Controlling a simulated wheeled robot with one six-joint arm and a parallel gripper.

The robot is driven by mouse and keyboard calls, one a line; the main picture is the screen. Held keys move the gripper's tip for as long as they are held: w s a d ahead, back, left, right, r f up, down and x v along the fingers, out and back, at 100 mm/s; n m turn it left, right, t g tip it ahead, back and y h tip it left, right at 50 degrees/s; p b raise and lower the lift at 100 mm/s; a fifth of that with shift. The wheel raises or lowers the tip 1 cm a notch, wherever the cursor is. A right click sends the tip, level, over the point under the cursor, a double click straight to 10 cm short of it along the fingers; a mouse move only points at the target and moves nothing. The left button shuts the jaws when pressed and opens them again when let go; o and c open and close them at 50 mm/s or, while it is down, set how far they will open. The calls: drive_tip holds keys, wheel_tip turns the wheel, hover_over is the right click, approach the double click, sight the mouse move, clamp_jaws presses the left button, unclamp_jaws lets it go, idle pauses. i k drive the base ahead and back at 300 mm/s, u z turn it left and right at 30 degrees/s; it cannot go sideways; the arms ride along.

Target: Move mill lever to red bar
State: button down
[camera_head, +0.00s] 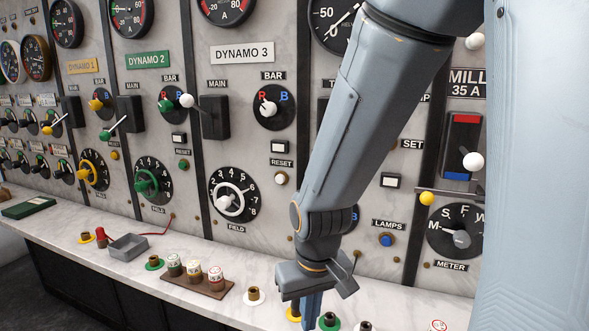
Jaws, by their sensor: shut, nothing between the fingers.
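The mill lever has a white round knob (473,161) in front of a black switch plate (461,140) under the "MILL 35 A" label (468,83). The plate has a red bar (467,118) at its top and a blue bar (457,176) at its bottom. The knob sits in the lower part, just above the blue bar and well below the red one. My gripper (311,303) is shut and empty, pointing down over the marble ledge, low and left of the lever. Its fingertips are near the picture's bottom edge, and my arm hides part of the panel.
A yellow knob (427,198) on a horizontal rod lies below the plate, above the meter dial (457,231). The marble ledge (230,258) holds a wooden block with several fuses (197,277) and a grey tray (127,247). Dynamo switches and dials fill the panel leftward.

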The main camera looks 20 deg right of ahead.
sight(474, 162)
drive_tip(key=z, duration=1.05)
drive_tip(key=k, duration=0.45)
drive_tip(key=z, duration=0.3)
drive_tip(key=i, duration=0.5)
